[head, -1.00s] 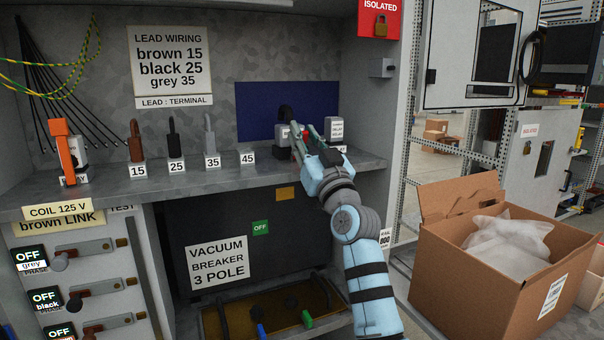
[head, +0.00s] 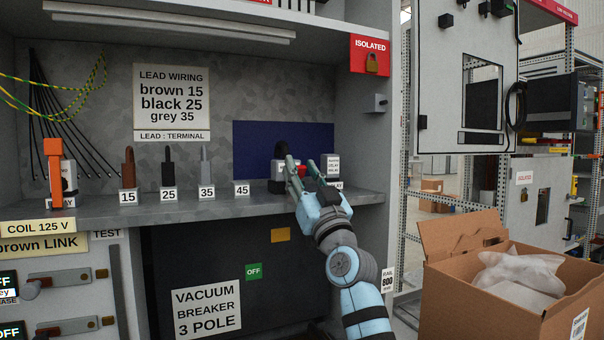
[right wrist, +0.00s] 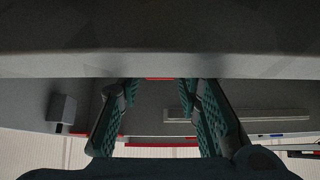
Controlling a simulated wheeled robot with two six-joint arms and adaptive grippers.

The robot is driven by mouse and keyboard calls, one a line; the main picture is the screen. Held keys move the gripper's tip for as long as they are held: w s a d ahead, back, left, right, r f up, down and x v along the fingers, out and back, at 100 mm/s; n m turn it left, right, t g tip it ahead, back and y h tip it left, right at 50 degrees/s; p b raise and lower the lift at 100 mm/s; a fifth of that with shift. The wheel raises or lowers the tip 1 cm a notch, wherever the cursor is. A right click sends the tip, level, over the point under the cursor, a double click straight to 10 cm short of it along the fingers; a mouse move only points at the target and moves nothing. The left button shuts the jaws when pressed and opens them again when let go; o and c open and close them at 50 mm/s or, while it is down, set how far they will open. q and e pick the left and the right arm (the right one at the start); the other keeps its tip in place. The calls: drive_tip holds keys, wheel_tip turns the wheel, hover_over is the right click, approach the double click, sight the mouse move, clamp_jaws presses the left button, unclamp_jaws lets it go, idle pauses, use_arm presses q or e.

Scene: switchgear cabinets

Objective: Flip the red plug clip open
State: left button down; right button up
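In the head view a small red part (head: 302,170), likely the red plug clip, shows at the back of the shelf, mostly hidden behind my right gripper. It sits between a dark device with a grey body (head: 278,170) and a pale labelled block (head: 331,166). My right gripper (head: 300,163) reaches over the shelf with its two fingers apart, in front of the red part. I cannot tell whether they touch it. The right wrist view shows the same fingers spread (right wrist: 155,95) with nothing seen between them. My left gripper is out of view.
The shelf (head: 220,208) carries brown, black and grey leads (head: 168,168) and an orange-handled device (head: 54,175) to the left. A blue panel (head: 255,145) is behind. The cabinet side wall (head: 372,200) and a cardboard box (head: 465,295) stand right.

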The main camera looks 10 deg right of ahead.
drive_tip(key=shift+o, duration=0.4)
drive_tip(key=v, duration=1.2)
